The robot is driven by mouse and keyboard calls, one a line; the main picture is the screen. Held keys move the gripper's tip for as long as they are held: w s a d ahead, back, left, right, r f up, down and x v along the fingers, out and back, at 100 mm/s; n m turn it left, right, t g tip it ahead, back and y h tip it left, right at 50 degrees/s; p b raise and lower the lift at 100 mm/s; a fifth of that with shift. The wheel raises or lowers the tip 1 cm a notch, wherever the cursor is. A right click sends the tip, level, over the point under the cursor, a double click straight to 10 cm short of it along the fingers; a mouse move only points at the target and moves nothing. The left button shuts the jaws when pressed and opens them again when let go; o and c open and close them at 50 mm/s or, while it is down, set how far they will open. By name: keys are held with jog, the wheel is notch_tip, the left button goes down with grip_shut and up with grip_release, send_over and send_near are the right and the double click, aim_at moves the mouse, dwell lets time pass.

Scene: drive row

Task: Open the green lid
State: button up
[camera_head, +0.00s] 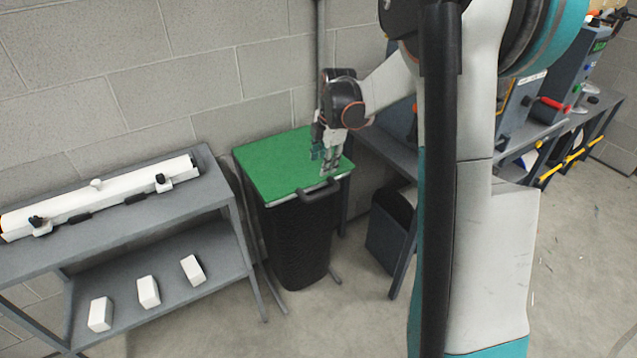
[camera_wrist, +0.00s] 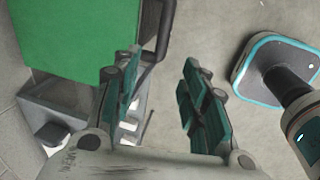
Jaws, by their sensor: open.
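The green lid (camera_head: 275,163) lies closed and flat on a black bin (camera_head: 300,240) against the wall. A dark bar handle (camera_head: 318,190) runs along the lid's front edge. My gripper (camera_head: 331,168) is open and points down near the front right of the lid, close to the handle. In the wrist view the green lid (camera_wrist: 80,35) fills the upper left. The handle (camera_wrist: 166,30) is just beyond my open gripper (camera_wrist: 160,72), in line with the gap between the fingers. I cannot tell whether a finger touches the lid or handle.
A grey shelf unit (camera_head: 225,195) stands left of the bin, with a long white part (camera_head: 110,195) on top and white blocks (camera_head: 148,291) below. A workbench (camera_head: 400,155) with machines is at the right, a dark box (camera_head: 388,235) under it. Floor in front is clear.

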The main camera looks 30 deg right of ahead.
aim_at(323, 192)
jog(key=shift+n, duration=0.3)
jog(key=b+x, duration=0.1)
jog(key=x, duration=0.4)
jog(key=d+b+x, duration=0.1)
jog(key=b+x, duration=0.1)
jog(key=x, duration=0.3)
jog(key=b+x, duration=0.2)
jog(key=x, duration=0.3)
jog(key=shift+s+d+f, duration=0.15)
jog(key=shift+s+d, duration=0.05)
jog(key=shift+d, duration=0.2)
grip_shut()
